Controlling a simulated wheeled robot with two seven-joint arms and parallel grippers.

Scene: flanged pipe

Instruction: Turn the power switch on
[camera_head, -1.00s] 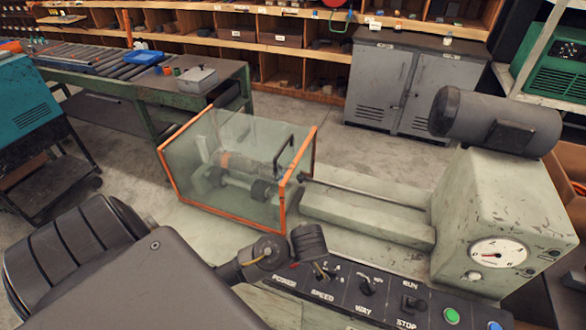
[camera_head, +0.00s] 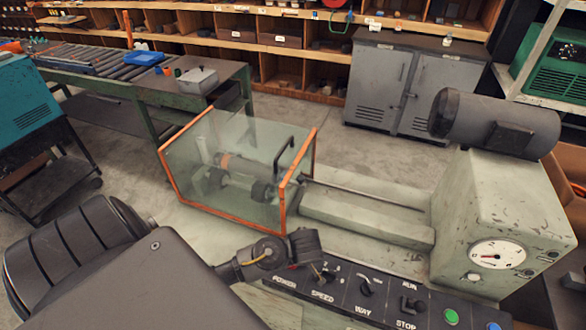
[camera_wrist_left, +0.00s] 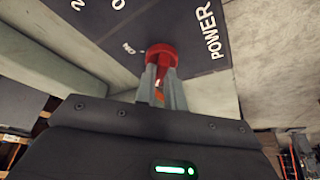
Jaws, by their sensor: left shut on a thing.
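The power switch is a red round knob (camera_wrist_left: 161,52) on the dark control panel, beside the white POWER label in the left wrist view. A small ON mark is printed next to it. My left gripper (camera_wrist_left: 160,82) is shut on the red knob, with a finger on each side. In the head view my left gripper (camera_head: 304,246) is over the left end of the control panel (camera_head: 343,297) and largely hides the knob. The knob's exact turn angle is hard to tell. My right gripper is not in view.
The panel also carries a speed switch (camera_head: 324,276), a way switch (camera_head: 369,286), a run/stop switch (camera_head: 411,303) and a green button (camera_head: 452,316). Behind it are a clear guard box with orange edges (camera_head: 282,205) and a pale machine housing with a gauge (camera_head: 497,254).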

